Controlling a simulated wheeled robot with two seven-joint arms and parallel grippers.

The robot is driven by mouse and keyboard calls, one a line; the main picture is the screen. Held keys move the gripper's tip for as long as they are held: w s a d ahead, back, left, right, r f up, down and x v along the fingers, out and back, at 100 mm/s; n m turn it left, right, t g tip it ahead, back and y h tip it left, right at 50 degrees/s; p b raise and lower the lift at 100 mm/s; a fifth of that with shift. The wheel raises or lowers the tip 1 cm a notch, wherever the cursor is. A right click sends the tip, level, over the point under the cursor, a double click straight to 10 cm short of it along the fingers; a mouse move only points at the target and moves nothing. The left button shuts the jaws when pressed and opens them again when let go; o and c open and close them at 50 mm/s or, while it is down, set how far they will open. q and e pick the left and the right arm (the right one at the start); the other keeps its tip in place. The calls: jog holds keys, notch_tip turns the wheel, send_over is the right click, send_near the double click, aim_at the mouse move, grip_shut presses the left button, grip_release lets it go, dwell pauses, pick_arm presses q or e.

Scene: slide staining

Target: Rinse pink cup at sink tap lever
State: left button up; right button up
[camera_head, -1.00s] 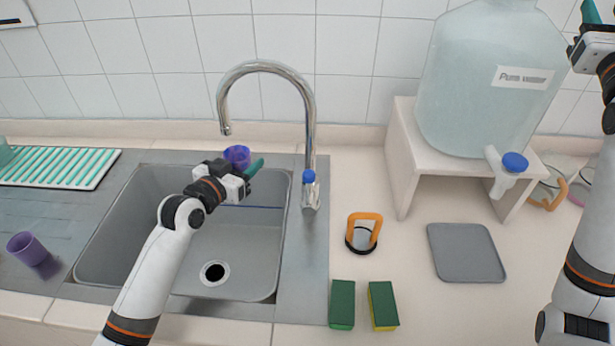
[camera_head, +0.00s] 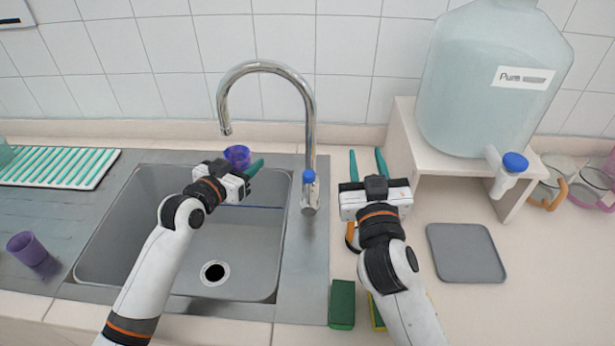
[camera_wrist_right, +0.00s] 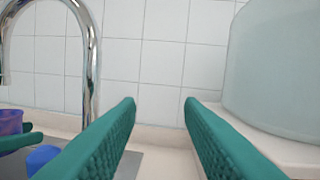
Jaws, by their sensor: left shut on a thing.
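My left gripper (camera_head: 250,167) is over the back of the sink, shut on a purple cup (camera_head: 237,155), held upright beside the tap spout's end and slightly behind it. The cup also shows at the left edge of the right wrist view (camera_wrist_right: 10,121). The chrome tap (camera_head: 312,110) stands right of the basin, with a blue-capped lever (camera_head: 309,177) at its base. The lever's cap shows low in the right wrist view (camera_wrist_right: 42,157). My right gripper (camera_head: 367,158) is open and empty, right of the tap. A pink-rimmed glass mug (camera_head: 597,185) stands at the far right.
The grey sink basin (camera_head: 240,245) is below my left arm. Another purple cup (camera_head: 27,248) stands on the left drainboard. A water container (camera_head: 485,95) sits on a white stand (camera_head: 402,165). A grey tray (camera_head: 466,252) and green sponge (camera_head: 342,303) lie on the counter.

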jog(key=g+y, duration=0.2)
send_near(309, 187)
jog(key=w, duration=0.4)
jog(key=w+a, duration=0.1)
jog(key=w, duration=0.3)
jog(key=w+a, duration=0.1)
jog(key=w, duration=0.3)
jog(key=shift+w, duration=0.2)
grip_shut()
